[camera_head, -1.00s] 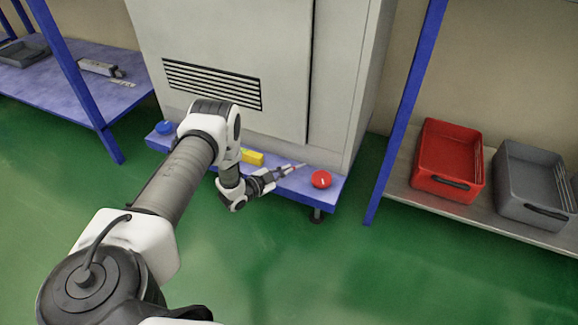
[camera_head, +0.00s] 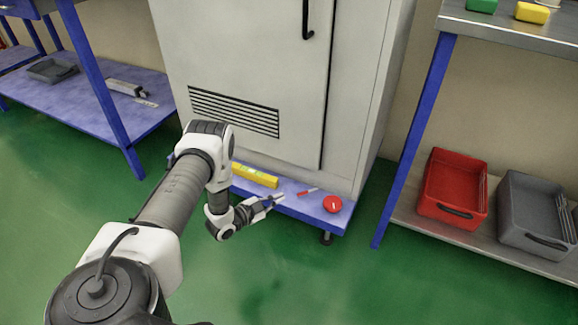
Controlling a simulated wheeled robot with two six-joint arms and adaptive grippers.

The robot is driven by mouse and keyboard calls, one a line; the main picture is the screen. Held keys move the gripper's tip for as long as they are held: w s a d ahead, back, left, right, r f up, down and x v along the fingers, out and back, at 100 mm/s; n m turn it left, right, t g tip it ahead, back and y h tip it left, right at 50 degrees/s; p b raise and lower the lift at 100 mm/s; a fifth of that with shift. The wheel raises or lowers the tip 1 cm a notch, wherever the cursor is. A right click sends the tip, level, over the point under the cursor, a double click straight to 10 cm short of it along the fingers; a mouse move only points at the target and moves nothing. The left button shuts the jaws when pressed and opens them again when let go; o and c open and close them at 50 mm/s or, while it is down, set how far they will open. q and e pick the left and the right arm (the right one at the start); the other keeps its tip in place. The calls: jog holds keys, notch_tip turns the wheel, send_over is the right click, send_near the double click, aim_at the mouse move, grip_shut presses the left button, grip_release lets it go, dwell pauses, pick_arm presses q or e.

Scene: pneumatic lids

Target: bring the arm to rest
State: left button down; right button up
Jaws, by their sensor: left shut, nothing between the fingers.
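My left arm comes in from the lower left. Its gripper (camera_head: 278,199) is shut and empty, just in front of the blue platform (camera_head: 296,208) at the foot of the grey cabinet. A yellow bar-shaped thing (camera_head: 255,176) lies on the platform behind the gripper. A small red-handled tool (camera_head: 308,192) lies to the right of the fingertips, apart from them. A round red lid (camera_head: 332,204) sits at the platform's right end. My right gripper is not in view.
The grey cabinet (camera_head: 250,60) with a vent stands behind. At right, a shelf holds a red crate (camera_head: 455,208) and a grey crate (camera_head: 530,240). A blue-framed bench (camera_head: 150,128) stands at left. The green floor (camera_head: 330,285) in front is clear.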

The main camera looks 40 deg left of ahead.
pick_arm(q)
jog(key=shift+s+a, duration=0.1)
jog(key=shift+s, duration=0.2)
